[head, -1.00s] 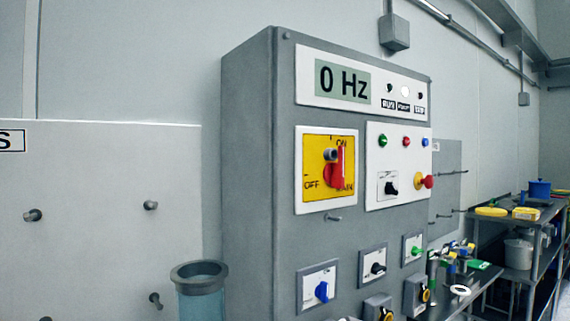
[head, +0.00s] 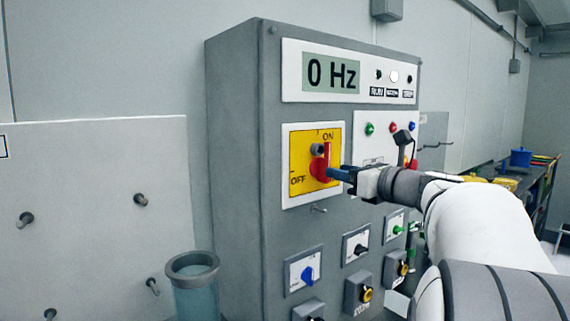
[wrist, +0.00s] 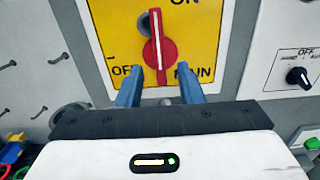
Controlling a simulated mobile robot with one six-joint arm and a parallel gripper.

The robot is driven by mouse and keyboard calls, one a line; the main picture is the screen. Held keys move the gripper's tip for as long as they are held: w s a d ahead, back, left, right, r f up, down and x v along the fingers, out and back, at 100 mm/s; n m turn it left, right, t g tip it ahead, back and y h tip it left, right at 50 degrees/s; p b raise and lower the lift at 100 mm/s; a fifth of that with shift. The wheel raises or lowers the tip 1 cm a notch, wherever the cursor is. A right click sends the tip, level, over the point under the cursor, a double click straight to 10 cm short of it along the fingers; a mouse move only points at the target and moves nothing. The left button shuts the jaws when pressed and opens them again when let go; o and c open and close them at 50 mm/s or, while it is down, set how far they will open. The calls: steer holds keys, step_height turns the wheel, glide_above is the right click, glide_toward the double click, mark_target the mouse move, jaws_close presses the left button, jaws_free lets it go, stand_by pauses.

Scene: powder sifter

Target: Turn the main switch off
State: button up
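The main switch is a red rotary handle (head: 321,164) on a yellow plate (head: 301,188) marked ON and OFF, on the grey cabinet's front. Its handle stands upright, pointing to ON. It also shows in the wrist view (wrist: 159,48), with a grey stub at its upper left. My gripper (head: 338,174) is at the handle's lower right in the head view. In the wrist view its two blue fingers (wrist: 161,76) are apart, one on either side below the handle's lower end, with nothing held between them. Whether they touch the handle I cannot tell.
A display (head: 331,75) above reads 0 Hz. A small black selector (wrist: 299,76) is right of the yellow plate. Several knobs sit lower on the cabinet (head: 235,180). A translucent container (head: 193,285) stands at the lower left. My arm hides part of the right side.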

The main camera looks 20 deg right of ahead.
mark_target(323, 162)
steer(key=p+x, duration=0.1)
steer(key=x, duration=0.3)
steer(key=shift+c, duration=0.4)
jaws_close()
steer(key=shift+w, duration=0.1)
